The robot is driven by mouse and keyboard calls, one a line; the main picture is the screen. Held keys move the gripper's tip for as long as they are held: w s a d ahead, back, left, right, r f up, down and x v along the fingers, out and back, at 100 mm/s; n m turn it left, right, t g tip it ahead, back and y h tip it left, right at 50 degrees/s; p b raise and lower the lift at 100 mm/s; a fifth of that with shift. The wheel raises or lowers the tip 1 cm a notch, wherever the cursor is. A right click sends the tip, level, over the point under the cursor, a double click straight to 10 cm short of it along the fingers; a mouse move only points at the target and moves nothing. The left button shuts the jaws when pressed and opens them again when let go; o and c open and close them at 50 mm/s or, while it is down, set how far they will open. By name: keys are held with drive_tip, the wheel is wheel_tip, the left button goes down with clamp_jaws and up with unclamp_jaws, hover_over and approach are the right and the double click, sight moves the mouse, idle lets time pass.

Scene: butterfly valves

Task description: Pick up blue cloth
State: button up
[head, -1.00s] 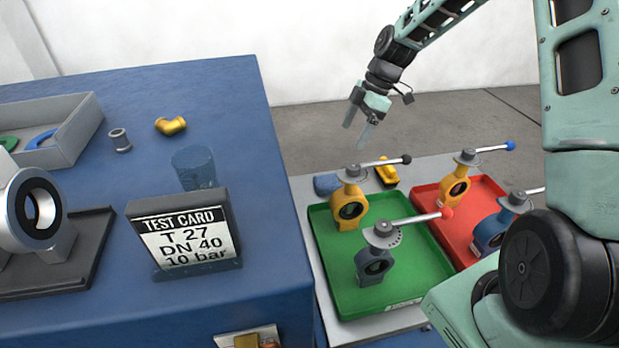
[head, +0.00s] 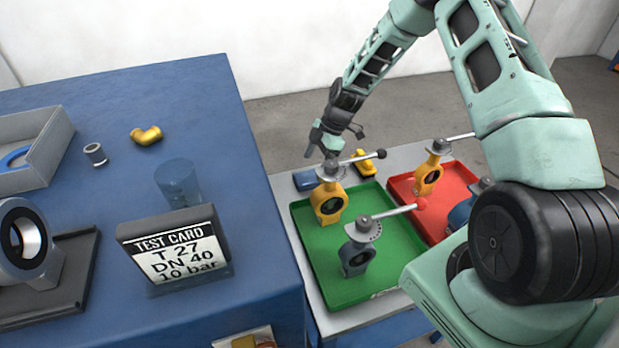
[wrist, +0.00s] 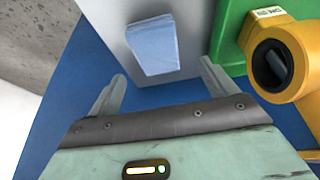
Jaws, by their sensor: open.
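The blue cloth (head: 308,180) lies folded on the pale surface just behind the green tray's far left corner. In the wrist view the cloth (wrist: 153,45) shows as a light blue folded rectangle, lying ahead of and between the two fingers. My gripper (head: 316,150) is above and close to the cloth in the head view, pointing down. In the wrist view my gripper (wrist: 160,95) has its fingers spread wide with nothing between them; the cloth is apart from the fingertips.
The green tray (head: 385,265) holds a yellow valve (head: 328,200) and a grey valve (head: 358,248), their levers sticking out. A red tray (head: 405,200) with valves stands to the right. A yellow object (head: 366,163) lies near the cloth. The blue bench (head: 90,250) is left.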

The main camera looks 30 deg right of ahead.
sight(311, 176)
drive_tip(key=x, duration=0.1)
drive_tip(key=p+x, duration=0.1)
drive_tip(key=x, duration=0.1)
drive_tip(key=p+x, duration=0.1)
drive_tip(key=shift+w+d+f, duration=0.1)
drive_tip(key=shift+d+f, duration=0.05)
drive_tip(key=shift+f, duration=0.4)
drive_tip(key=shift+f+b, duration=0.25)
drive_tip(key=shift+b, duration=0.1)
idle(0.4)
drive_tip(key=c, duration=1.1)
